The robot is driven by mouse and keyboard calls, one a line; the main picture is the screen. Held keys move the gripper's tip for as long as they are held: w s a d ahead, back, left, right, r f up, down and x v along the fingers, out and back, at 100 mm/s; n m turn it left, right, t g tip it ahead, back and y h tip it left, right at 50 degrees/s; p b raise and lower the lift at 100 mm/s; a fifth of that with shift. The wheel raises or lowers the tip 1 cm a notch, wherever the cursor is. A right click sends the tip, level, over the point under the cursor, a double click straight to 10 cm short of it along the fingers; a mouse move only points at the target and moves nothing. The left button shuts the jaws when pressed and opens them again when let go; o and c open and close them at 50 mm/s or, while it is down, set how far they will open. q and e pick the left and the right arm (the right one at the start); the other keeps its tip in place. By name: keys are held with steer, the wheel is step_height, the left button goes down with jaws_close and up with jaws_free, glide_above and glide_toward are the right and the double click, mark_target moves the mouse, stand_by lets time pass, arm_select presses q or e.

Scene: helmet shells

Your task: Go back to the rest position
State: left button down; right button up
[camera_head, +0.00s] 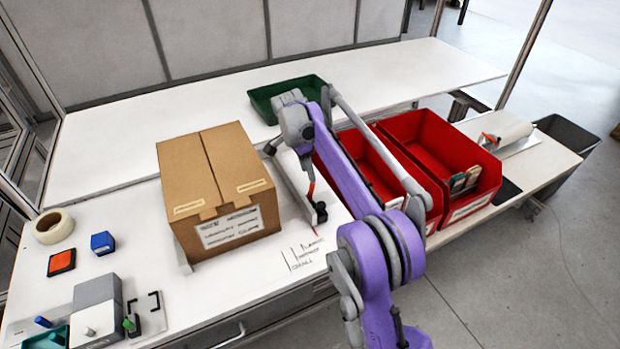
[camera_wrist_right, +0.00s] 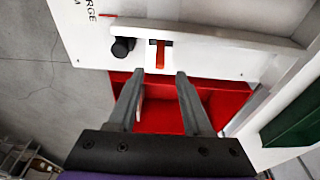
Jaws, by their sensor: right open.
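My right arm, purple and grey, reaches up from the lower right in the head view. Its gripper (camera_head: 290,150) is at the far end, above the bench between the cardboard box (camera_head: 215,170) and the red bins, partly hidden by its own wrist. In the right wrist view the gripper (camera_wrist_right: 156,78) has its two grey fingers spread apart with nothing between them. Behind the fingers in that view are a red bin (camera_wrist_right: 222,100) and a white ledge. My left gripper is not in view.
A black knob (camera_head: 320,212) is on the white ledge near the arm. Red bins (camera_head: 432,150) stand right, a green tray (camera_head: 262,98) behind. The rear bench is mostly clear.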

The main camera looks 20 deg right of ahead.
steer(key=shift+r, duration=0.35)
steer(key=s+a+r+n+t, duration=0.1)
steer(key=s+r+n, duration=0.15)
steer(key=s, duration=0.25)
steer(key=s+a+r+n+t+y, duration=0.1)
steer(key=s+n, duration=0.2)
steer(key=s, duration=0.2)
steer(key=s+a+r+n, duration=0.1)
steer(key=s+r+n, duration=0.1)
steer(key=s, duration=0.3)
steer(key=s+a+f+n+t, duration=0.1)
steer(key=s+f+n, duration=0.2)
steer(key=s, duration=0.4)
steer(key=s+a+f+n+t+y, duration=0.1)
steer(key=s+f+n, duration=0.2)
steer(key=s, duration=0.4)
steer(key=s+a+f+n+t+p, duration=0.1)
steer(key=s+f+n, duration=0.2)
steer(key=s, duration=0.4)
steer(key=shift+s+f, duration=0.25)
steer(key=shift+s, duration=0.15)
